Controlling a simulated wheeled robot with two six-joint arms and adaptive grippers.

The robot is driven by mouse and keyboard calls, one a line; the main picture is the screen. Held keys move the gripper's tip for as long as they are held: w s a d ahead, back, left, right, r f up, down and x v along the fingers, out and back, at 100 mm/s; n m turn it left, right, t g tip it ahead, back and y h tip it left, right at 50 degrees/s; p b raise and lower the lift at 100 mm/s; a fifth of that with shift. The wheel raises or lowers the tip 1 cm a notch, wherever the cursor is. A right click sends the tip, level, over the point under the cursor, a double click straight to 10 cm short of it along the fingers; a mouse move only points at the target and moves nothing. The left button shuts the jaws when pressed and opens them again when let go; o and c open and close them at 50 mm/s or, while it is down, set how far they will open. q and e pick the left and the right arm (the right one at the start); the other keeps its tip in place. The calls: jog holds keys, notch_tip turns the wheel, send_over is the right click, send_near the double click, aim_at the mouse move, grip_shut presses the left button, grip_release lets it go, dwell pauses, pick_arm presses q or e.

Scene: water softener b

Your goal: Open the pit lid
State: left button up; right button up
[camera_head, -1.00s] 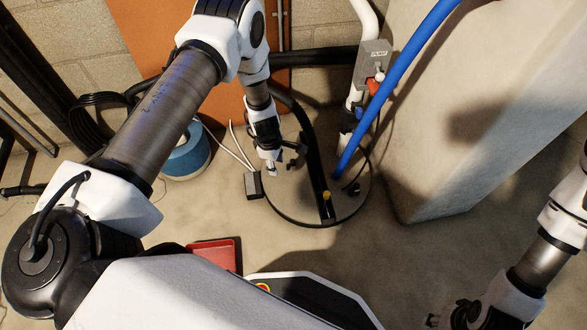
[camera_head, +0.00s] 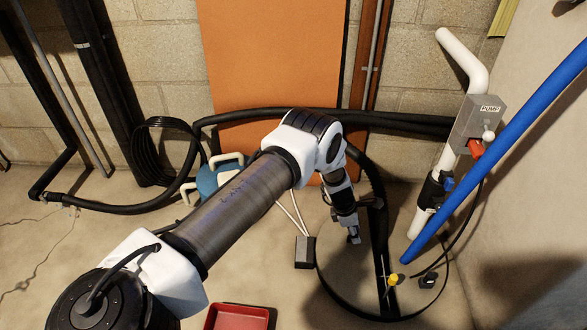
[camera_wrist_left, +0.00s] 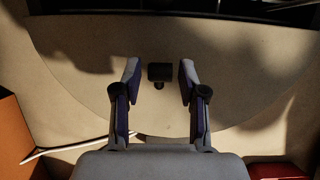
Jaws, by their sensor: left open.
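The pit lid (camera_head: 345,278) is a round, flat, pale disc with a dark rim, lying level on the floor in the head view. My left gripper (camera_head: 354,238) points down over its far left part. In the left wrist view the left gripper (camera_wrist_left: 159,78) is open, its two fingers apart over the lid (camera_wrist_left: 90,95). A small black handle-like piece (camera_wrist_left: 160,73) shows between the fingertips; I cannot tell whether the fingers are level with it or above it. My right gripper is out of view.
A black bar (camera_head: 383,270) crosses the lid, with a yellow knob (camera_head: 393,280) beside it. A grey pump box (camera_head: 477,122), white pipe and blue pipe (camera_head: 500,140) stand right. A small dark box (camera_head: 305,252) sits at the lid's left edge. A red tray (camera_head: 237,318) is nearer.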

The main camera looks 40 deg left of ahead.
aim_at(347, 241)
pick_arm(q)
jog(key=shift+f+p, duration=0.1)
jog(key=shift+p, duration=0.4)
jog(key=c, duration=0.6)
jog(key=shift+c, duration=0.8)
jog(key=shift+p+v, duration=1.6)
jog(key=shift+v, duration=0.25)
jog(key=shift+s+a, duration=0.25)
jog(key=shift+a, duration=0.1)
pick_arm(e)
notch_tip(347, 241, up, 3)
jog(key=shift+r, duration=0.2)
pick_arm(q)
jog(key=shift+s+a+r+p, duration=0.45)
jog(key=shift+a+r+p, duration=0.15)
jog(key=shift+r+p, duration=0.15)
jog(key=shift+s+a+r+p, duration=0.4)
jog(key=shift+a+r+p, duration=0.2)
jog(key=shift+r+p, duration=0.15)
jog(key=shift+s+a, duration=0.1)
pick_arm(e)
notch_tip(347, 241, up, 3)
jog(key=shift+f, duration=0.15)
